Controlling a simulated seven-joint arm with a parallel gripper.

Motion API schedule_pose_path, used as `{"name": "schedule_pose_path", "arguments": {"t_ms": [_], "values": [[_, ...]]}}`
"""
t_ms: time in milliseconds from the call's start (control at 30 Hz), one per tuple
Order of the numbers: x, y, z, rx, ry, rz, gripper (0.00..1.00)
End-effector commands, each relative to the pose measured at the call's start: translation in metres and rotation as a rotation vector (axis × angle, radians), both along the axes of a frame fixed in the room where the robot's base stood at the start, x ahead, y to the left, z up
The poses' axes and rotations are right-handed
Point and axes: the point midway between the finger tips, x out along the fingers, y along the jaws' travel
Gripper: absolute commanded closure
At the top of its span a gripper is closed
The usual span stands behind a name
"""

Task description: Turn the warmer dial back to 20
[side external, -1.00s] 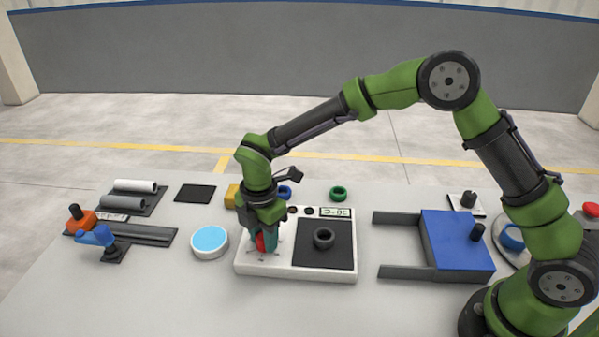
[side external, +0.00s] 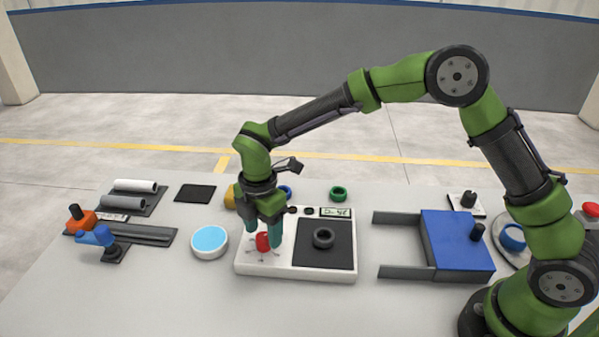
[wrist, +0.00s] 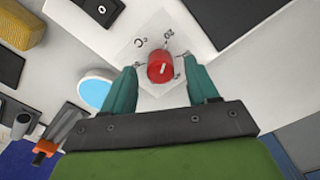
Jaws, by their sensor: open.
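The warmer (side external: 285,272) is a white box with a dark plate on its right half. Its red dial (side external: 263,241) is on the left half; in the wrist view the dial (wrist: 161,67) shows a white pointer mark, and the scale around it is too small to read surely. My gripper (side external: 262,245) is over the dial, its teal fingers apart on either side. In the wrist view the fingers (wrist: 162,92) stand clear of the dial, with gaps at both sides. A small display (side external: 335,212) on the warmer's back edge is not clearly readable.
A dark ring (side external: 323,238) sits on the warmer's plate. A round blue-topped dish (side external: 210,241) stands to the left. A blue block with grey rails (side external: 457,242) lies to the right. A green ring (side external: 338,194) and a yellow block (side external: 231,196) are behind.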

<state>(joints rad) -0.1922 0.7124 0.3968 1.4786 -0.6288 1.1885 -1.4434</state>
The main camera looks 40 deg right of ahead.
Motion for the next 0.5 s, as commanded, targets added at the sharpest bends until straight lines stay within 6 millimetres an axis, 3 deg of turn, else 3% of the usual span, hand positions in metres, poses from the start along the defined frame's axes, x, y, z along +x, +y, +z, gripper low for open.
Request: {"name": "schedule_pose_path", "arguments": {"t_ms": [300,500], "values": [[0.001,0.001,0.079,0.002,-0.007,-0.001,0.41],[0.000,0.000,0.120,0.002,-0.003,-0.001,0.41]]}}
